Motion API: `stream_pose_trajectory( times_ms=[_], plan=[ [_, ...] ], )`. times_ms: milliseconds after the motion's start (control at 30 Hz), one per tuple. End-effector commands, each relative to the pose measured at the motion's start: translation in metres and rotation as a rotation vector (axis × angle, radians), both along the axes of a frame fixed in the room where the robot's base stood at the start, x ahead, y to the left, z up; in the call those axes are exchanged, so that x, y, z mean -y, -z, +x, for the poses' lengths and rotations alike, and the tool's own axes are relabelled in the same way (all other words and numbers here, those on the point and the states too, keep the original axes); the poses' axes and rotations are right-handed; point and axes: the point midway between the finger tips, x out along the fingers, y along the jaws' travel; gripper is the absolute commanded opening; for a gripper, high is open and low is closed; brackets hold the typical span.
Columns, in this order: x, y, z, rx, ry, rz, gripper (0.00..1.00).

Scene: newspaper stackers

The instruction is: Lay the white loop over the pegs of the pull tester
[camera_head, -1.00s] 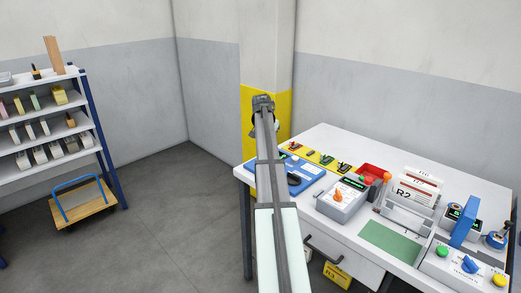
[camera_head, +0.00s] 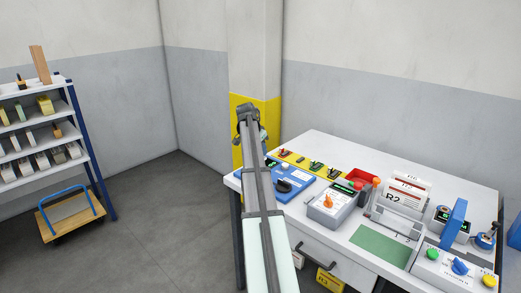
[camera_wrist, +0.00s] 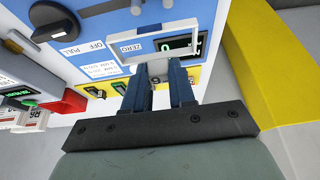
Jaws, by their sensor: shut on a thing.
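The pull tester is the blue unit (camera_head: 284,187) at the left end of the white bench. In the wrist view its blue face (camera_wrist: 115,20) shows a dark knob, a ZERO label and a lit green display. The white loop (camera_wrist: 112,54) shows as a thin pale rectangular outline across the tester's face. My gripper (camera_wrist: 160,68) is shut on the near side of the loop, above the tester. I cannot tell whether the loop touches the tester. A small light post (camera_wrist: 137,9), perhaps a peg, shows at the top edge. My arm hides the gripper in the head view.
A yellow-banded pillar (camera_head: 240,140) stands close to the bench's left end.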

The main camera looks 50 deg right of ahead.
Motion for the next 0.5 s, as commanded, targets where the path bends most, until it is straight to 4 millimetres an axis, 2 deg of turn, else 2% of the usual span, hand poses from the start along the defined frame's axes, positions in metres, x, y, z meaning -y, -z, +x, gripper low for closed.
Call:
stream_pose_trajectory(
  times_ms=[500],
  plan=[
    [0.000,0.033,0.000,0.000,0.000,0.001,0.00]
  ],
)
